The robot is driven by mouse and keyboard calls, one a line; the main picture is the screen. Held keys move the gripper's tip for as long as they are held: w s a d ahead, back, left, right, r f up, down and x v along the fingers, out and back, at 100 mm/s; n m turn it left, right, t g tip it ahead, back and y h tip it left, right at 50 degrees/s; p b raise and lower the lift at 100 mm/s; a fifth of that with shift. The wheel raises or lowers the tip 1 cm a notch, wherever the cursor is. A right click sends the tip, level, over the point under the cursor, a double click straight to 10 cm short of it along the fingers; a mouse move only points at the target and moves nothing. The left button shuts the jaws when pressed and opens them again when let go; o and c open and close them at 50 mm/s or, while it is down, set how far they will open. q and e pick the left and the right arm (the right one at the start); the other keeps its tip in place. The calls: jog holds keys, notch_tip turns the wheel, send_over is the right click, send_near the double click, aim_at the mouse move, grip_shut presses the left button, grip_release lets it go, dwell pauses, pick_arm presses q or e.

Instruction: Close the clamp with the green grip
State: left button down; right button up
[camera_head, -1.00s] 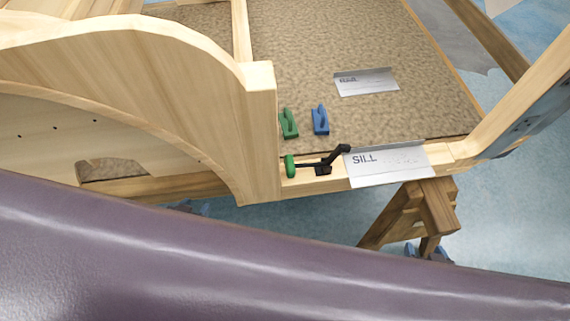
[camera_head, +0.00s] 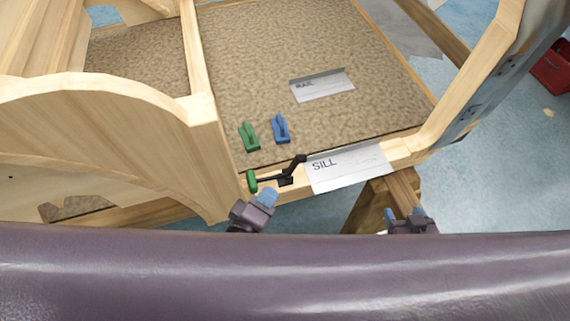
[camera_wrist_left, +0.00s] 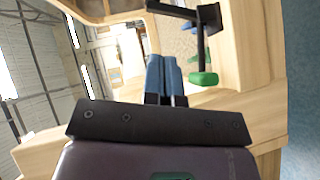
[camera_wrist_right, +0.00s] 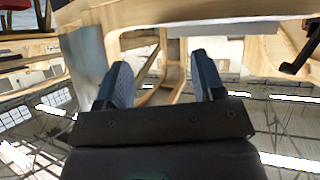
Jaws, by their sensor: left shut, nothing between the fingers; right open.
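The black clamp (camera_head: 286,180) sits on the wooden sill beside the SILL sheet. Its green grip (camera_head: 252,181) is at the left end, low near the post, and a black arm slants up to the right. In the left wrist view the green grip (camera_wrist_left: 203,78) hangs on a black bar, just right of the fingertips. My left gripper (camera_head: 268,197) is shut and empty, just in front of the sill below the clamp, apart from the grip as far as I can tell.
A green block (camera_head: 249,137) and a blue block (camera_head: 281,129) stand on the brown floor panel (camera_head: 330,60). The SILL sheet (camera_head: 348,168) lies right of the clamp. A wooden post (camera_head: 211,150) rises close left. A trestle (camera_head: 378,200) stands below the sill.

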pick_arm(q)
jog(key=x, duration=1)
jog(key=shift+s, duration=0.1)
jog(key=shift+d, duration=0.15)
jog(key=shift+g+p, duration=0.3)
dwell(0.4)
